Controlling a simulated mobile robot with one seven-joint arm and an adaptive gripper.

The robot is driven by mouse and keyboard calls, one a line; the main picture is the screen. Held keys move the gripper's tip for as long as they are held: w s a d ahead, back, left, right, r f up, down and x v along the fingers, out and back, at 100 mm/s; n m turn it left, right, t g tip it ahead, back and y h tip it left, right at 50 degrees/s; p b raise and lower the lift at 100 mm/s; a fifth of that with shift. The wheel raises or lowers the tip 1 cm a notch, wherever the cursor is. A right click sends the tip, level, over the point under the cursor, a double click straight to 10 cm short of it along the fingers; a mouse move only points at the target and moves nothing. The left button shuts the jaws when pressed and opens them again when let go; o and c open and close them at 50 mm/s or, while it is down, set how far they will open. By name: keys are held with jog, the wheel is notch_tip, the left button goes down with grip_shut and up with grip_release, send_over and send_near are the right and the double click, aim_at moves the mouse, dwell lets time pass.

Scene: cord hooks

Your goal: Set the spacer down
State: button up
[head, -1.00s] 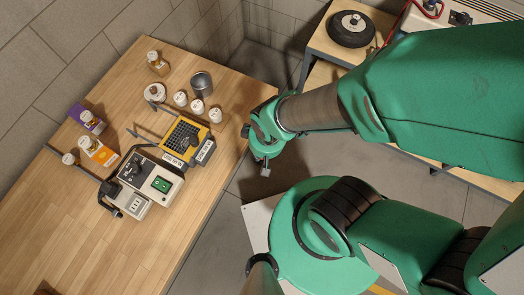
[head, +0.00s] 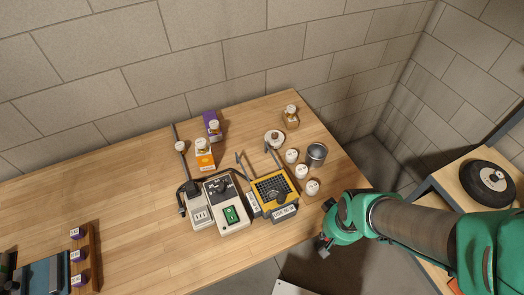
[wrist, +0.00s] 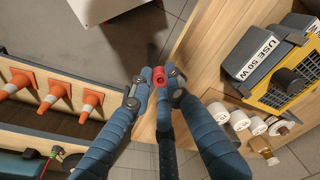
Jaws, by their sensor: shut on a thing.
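The spacer looks like a small red cylindrical piece (wrist: 160,76) in the wrist view. It is pinched between the fingertips of my gripper (wrist: 158,84), which is shut on it. In the head view my gripper (head: 324,245) is at the front right edge of the wooden table (head: 130,245), and the spacer cannot be made out there. The wrist view shows the spacer above a gap near the wooden edge, with grey floor beyond.
A yellow-framed device (head: 272,190) and a grey box with a green switch (head: 228,208) stand on the table. White-lidded jars (head: 302,171) and a metal cup (head: 316,154) are close by. The table's left-centre is clear.

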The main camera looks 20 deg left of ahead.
jog(key=w+a+r, duration=0.2)
jog(key=w+a, duration=0.5)
jog(key=w, duration=0.1)
jog(key=w+a+r, duration=0.2)
jog(key=w+a, duration=0.6)
jog(key=w, duration=0.1)
jog(key=shift+a+r+n, duration=0.2)
jog(key=shift+r+n, duration=0.1)
jog(key=shift+r, duration=0.05)
jog(key=shift+g, duration=0.3)
jog(key=w+a, duration=0.2)
jog(key=a, duration=0.1)
jog(key=w+a, duration=0.2)
jog(key=a, duration=0.1)
jog(key=w+a, duration=0.2)
jog(key=a, duration=0.1)
jog(key=shift+w+r, duration=0.15)
jog(key=shift+w, duration=0.15)
jog(key=shift+c, duration=0.2)
jog(key=w+a+f, duration=0.1)
jog(key=w+a, duration=0.4)
jog(key=a, duration=0.6)
jog(key=shift+w+a+f, duration=0.15)
jog(key=shift+w+a, duration=0.2)
jog(key=shift+w, duration=0.05)
jog(key=shift+f, duration=0.1)
send_over(255, 150)
jog(key=shift+f, duration=2.4)
jog(key=shift+f+b, duration=0.65)
jog(key=shift+f, duration=1.85)
